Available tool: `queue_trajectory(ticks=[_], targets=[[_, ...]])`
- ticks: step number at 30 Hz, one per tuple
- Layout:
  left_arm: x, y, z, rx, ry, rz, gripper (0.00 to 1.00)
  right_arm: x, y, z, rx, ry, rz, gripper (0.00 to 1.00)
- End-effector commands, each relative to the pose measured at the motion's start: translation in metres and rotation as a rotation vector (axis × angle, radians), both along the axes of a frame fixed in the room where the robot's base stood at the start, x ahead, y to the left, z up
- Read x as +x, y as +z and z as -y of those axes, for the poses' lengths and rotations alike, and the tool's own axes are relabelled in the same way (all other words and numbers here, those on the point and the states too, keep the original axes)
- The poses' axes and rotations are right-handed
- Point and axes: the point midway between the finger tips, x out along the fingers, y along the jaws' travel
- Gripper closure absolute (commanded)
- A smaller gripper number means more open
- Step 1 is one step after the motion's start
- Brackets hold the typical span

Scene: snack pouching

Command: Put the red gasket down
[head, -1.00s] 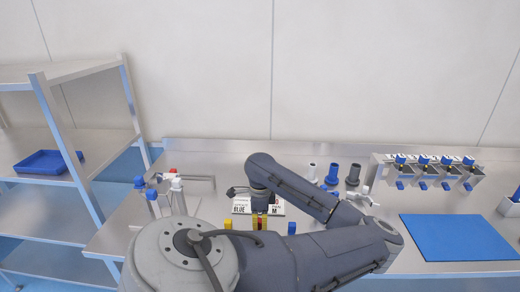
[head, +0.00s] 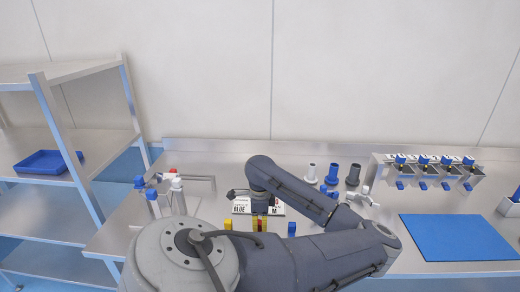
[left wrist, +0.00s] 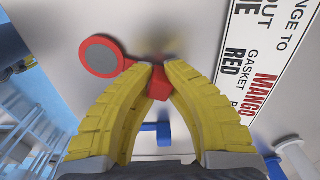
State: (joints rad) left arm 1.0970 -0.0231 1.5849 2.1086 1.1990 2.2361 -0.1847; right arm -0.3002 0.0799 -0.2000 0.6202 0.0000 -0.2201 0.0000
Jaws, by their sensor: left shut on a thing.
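The red gasket (left wrist: 99,57) is a red ring with a grey centre and a red tab, in the left wrist view. The yellow fingers of my left gripper (left wrist: 157,76) are shut on its tab, and the ring sticks out to the left of the fingertips. The gasket is over the bare steel bench, beside the printed card (left wrist: 262,60); whether it touches the bench I cannot tell. In the head view my left gripper (head: 260,224) points down in front of the card (head: 242,206), and the gasket is mostly hidden. My right gripper is not in view.
A small yellow piece (head: 228,225) and a blue piece (head: 291,229) flank the left gripper. Funnel-like pieces (head: 332,174) stand behind to the right. A dispenser rack (head: 425,171) and a blue mat (head: 458,237) lie farther right.

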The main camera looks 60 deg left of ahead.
Motion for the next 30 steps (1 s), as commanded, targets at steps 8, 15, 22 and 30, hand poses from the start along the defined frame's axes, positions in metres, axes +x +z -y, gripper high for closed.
queue_trajectory(ticks=[8,15,22,30], targets=[[0.0,-0.003,0.0,0.0,0.0,0.001,0.79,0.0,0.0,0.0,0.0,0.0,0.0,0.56],[0.0,-0.003,0.0,0.0,-0.001,0.0,0.65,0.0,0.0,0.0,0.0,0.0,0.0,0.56],[0.001,0.001,0.0,0.0,0.0,0.001,0.65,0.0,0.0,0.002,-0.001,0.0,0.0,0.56],[0.002,0.036,0.0,0.002,0.0,0.005,0.65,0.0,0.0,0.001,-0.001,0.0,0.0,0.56]])
